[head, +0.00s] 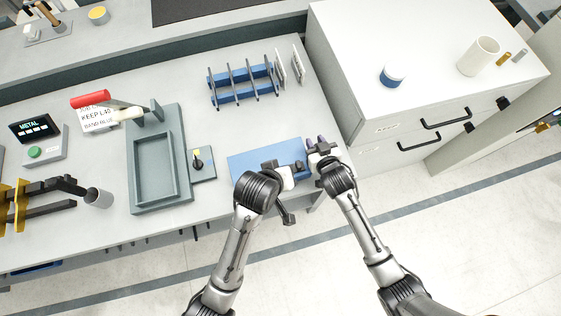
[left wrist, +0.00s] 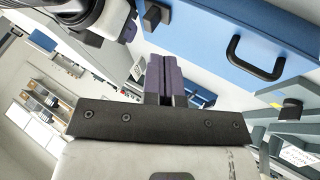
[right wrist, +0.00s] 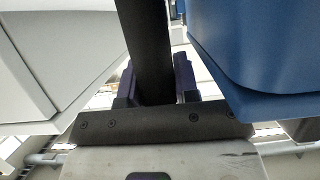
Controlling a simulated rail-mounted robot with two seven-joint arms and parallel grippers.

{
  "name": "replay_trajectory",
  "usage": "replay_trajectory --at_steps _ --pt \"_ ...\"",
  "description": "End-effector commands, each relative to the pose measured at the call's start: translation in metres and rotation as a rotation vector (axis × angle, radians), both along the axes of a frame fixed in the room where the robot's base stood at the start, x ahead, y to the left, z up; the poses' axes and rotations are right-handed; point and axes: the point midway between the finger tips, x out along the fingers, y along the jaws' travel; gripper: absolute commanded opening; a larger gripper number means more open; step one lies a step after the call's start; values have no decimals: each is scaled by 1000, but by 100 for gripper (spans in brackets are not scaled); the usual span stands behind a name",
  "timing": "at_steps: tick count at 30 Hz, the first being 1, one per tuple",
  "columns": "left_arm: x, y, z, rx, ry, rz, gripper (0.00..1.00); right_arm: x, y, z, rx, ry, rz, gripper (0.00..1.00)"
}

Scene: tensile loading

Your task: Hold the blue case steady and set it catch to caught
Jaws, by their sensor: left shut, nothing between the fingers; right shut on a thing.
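The blue case (head: 250,162) lies at the right front of the bench. In the left wrist view its blue face (left wrist: 225,40) fills the upper right, with a black handle (left wrist: 258,60) on it. My left gripper (left wrist: 163,72) is shut and empty close to the case; its purple fingertips are together and apart from the handle. My right gripper (head: 318,148) is at the case's right end. In the right wrist view it is shut on a dark bar (right wrist: 147,45), with the case (right wrist: 255,45) just to the right. I cannot tell the catch's position.
A dial switch (head: 198,162) and a grey tray (head: 133,165) are left of the case. A blue rack (head: 240,85) stands behind it. A white drawer cabinet (head: 390,40) stands close on the right. Bare bench shows between rack and case.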

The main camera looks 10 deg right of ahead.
Motion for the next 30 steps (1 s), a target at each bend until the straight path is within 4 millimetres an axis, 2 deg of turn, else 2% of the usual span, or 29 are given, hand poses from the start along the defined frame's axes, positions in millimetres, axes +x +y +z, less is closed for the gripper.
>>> replay_trajectory --at_steps 6,20,21,30 --pt "-7 7 12 1 -1 1 0 0 1 0 1 0 1 0" --pt "-8 8 14 2 0 1 0 0 0 0 0 0 1 0" --pt "-8 8 14 1 0 0 0 0 0 0 0 0 1 33" --pt "-7 8 14 1 0 0 0 0 0 0 0 0 1 59"
